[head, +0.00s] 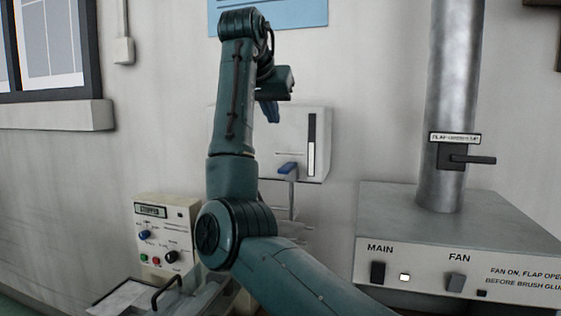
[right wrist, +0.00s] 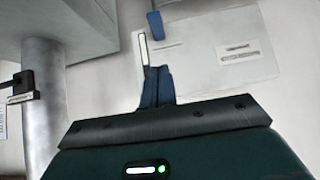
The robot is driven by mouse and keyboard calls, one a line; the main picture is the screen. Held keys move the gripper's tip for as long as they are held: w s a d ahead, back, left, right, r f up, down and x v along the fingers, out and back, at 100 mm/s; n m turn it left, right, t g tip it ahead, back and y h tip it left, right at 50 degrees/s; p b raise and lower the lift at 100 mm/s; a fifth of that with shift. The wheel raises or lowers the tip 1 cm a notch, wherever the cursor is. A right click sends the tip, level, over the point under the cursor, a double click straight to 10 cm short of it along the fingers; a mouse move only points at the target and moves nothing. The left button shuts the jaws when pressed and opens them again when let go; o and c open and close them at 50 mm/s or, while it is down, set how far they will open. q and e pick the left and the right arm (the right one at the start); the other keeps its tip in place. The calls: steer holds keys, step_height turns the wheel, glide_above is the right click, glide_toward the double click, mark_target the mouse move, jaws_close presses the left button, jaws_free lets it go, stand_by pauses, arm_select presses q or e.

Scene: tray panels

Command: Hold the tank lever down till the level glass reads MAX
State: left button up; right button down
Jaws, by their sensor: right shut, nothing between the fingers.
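The tank (head: 290,128) is a white box on the wall, partly hidden behind my right arm. Its blue lever (head: 288,168) sticks out at the lower front; it also shows at the top of the right wrist view (right wrist: 155,26). The level glass (head: 312,145) is an upright strip on the tank's right side, dark in its upper part and white below; no MAX mark is readable. My right gripper (head: 270,112) is shut and empty in front of the tank's upper part, above and apart from the lever. Its blue fingers (right wrist: 157,87) are together. My left gripper is out of view.
A cream control box (head: 160,212) with knobs and buttons stands lower left. A grey cabinet (head: 440,225) with MAIN and FAN switches is at right, with a metal duct (head: 455,90) and a dark flap handle (head: 472,160) above. A tray with a black handle (head: 167,290) is lower left.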

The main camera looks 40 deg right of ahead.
steer(key=shift+d+f, duration=0.1)
stand_by(0.3)
steer(key=p, duration=0.2)
glide_above(285, 167)
steer(key=s+a, duration=0.2)
steer(key=a, duration=0.1)
step_height(285, 167, down, 6)
steer(key=f, duration=0.3)
steer(key=shift+w+d+f, duration=0.25)
steer(key=shift+w+f, duration=0.1)
steer(key=shift+f, duration=0.6)
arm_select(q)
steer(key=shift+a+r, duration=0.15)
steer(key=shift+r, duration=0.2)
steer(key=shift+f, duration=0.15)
arm_select(e)
steer(key=shift+f, duration=0.1)
